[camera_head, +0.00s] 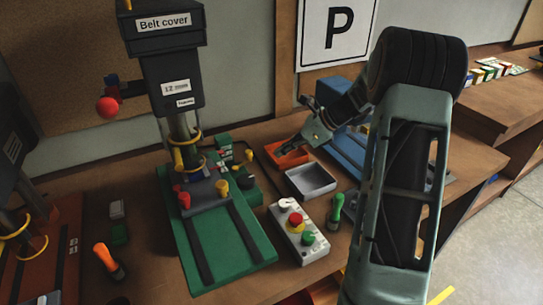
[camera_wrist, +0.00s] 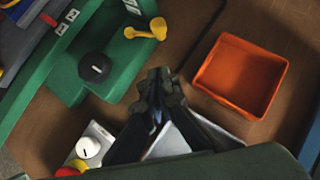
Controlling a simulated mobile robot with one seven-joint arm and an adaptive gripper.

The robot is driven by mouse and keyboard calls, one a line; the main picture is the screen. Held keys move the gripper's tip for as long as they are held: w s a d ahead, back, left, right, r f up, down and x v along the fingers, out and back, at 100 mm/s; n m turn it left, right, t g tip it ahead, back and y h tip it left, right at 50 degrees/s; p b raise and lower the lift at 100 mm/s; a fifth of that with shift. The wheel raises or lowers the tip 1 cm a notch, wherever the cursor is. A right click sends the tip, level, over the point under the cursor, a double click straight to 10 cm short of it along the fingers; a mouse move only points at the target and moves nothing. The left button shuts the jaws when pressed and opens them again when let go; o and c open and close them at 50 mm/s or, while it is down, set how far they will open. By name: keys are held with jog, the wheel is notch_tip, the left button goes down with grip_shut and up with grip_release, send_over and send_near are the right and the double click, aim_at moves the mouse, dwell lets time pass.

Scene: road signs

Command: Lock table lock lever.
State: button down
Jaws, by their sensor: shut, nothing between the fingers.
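The drill press (camera_head: 180,80) has a "Belt cover" label, a green base (camera_head: 245,245) and a grey table around its column. A red lever (camera_head: 183,197) and a yellow lever (camera_head: 222,187) stand at the table; I cannot tell which is the table lock lever. Another yellow lever (camera_wrist: 148,29) sits at the green block's edge in the wrist view, beside a black knob (camera_wrist: 94,67). My gripper (camera_wrist: 158,82) is shut and empty, right of that knob and apart from the levers. In the head view my gripper (camera_head: 283,149) is near the trays, right of the press.
An orange tray (camera_head: 280,159) and a grey tray (camera_head: 311,191) lie close to my gripper. A control box (camera_head: 300,246) with red and green buttons and a green-handled tool (camera_head: 336,210) stand in front. A blue machine (camera_head: 352,145) is at the right. A red ball handle (camera_head: 107,107) sticks out left.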

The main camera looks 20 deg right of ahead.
jog(key=v, duration=0.6)
jog(key=shift+w+r, duration=0.15)
